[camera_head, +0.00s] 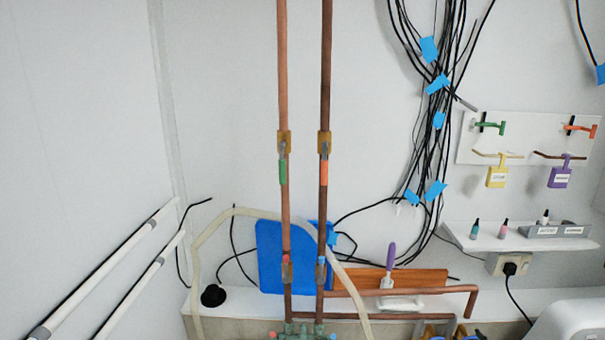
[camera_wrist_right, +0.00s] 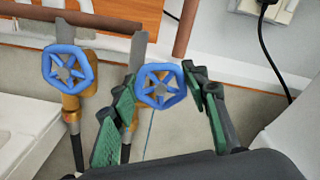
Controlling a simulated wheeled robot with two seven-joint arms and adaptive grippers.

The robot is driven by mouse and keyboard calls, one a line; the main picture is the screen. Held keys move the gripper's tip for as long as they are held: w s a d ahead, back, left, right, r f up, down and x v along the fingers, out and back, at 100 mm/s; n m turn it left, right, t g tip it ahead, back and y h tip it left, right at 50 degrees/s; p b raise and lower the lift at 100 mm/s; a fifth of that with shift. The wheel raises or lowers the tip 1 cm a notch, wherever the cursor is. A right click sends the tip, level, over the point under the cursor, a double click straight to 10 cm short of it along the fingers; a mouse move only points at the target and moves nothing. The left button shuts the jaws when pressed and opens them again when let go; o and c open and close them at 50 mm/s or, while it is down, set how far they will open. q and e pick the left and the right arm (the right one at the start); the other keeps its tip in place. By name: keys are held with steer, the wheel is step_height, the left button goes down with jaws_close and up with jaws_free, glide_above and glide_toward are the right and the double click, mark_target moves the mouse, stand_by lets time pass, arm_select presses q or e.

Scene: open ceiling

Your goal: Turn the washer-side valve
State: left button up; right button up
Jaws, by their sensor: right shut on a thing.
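In the right wrist view, two blue five-sided valve handwheels sit on brass valve bodies under copper pipes. My right gripper (camera_wrist_right: 162,82) has its green-padded fingers on either side of the right-hand blue handwheel (camera_wrist_right: 160,86) and is shut on it. The left-hand blue handwheel (camera_wrist_right: 69,69) stands free, left of the fingers. No label shows which one is the washer side. My left gripper is in neither view.
Two vertical copper pipes with green (camera_head: 283,172) and orange (camera_head: 324,172) lever handles run down the wall. Black cables hang at centre right. A white rounded appliance (camera_head: 575,321) fills the lower right corner.

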steer(key=shift+f, duration=0.1)
steer(key=shift+n+p, duration=0.55)
steer(key=shift+n, duration=0.45)
steer(key=shift+n+p, duration=0.3)
steer(key=shift+n, duration=0.4)
steer(key=shift+n+p, duration=0.65)
steer(key=shift+n, duration=0.35)
steer(key=shift+n+p, duration=0.4)
steer(key=shift+n, duration=0.4)
steer(key=shift+a+f, duration=0.1)
steer(key=o, duration=1.4)
steer(key=shift+c, duration=0.2)
